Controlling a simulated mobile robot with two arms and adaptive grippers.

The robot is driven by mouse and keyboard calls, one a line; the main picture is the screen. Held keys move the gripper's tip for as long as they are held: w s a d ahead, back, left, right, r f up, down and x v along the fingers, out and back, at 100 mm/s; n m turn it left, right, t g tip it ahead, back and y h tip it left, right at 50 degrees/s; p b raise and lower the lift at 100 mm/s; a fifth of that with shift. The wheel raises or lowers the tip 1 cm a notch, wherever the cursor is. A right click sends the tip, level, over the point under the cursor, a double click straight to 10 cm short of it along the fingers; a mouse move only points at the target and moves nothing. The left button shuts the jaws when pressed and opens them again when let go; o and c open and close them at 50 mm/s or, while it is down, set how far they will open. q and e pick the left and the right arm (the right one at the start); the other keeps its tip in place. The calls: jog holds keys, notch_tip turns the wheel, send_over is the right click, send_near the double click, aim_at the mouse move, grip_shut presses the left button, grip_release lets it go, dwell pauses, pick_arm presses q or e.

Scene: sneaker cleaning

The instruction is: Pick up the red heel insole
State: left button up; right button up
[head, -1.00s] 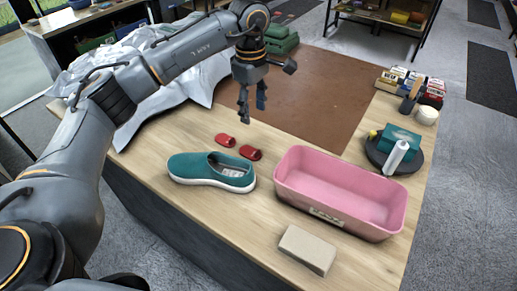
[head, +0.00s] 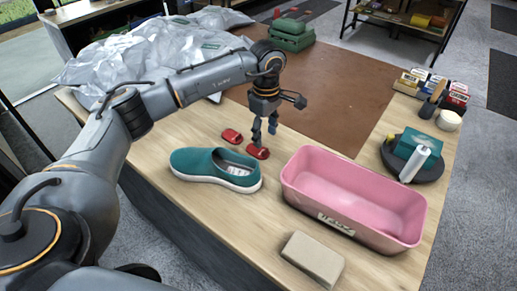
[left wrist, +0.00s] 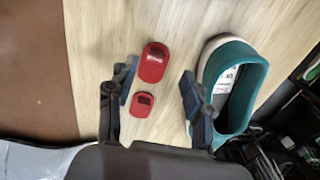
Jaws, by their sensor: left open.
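Two red insole pads lie flat on the wooden table behind the teal shoe (head: 205,164). The right red pad (head: 257,152) shows larger in the left wrist view (left wrist: 153,62). The left red pad (head: 232,136) shows smaller and nearer the wrist there (left wrist: 143,104). I cannot tell which one is the heel insole. My left gripper (head: 265,136) is open and empty, pointing down just above the right pad. In the left wrist view both pads lie in the gap between its fingers (left wrist: 158,80). My right gripper is not in view.
A pink tub (head: 350,222) stands right of the pads, with a beige block (head: 312,260) in front. A dark round tray (head: 425,172) holds a teal box and a white tube. A brown mat (head: 320,95) lies behind, and crumpled silver sheeting (head: 130,60) at back left.

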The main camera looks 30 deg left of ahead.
aim_at(266, 150)
pick_arm(q)
jog(key=shift+f, duration=0.35)
notch_tip(266, 150, down, 5)
jog(key=shift+w+r+p, duration=0.1)
jog(key=shift+w+p, duration=0.05)
jog(key=shift+p, duration=1.1)
jog(key=shift+f, duration=0.25)
jog(key=c, duration=1)
jog(key=shift+r, duration=0.2)
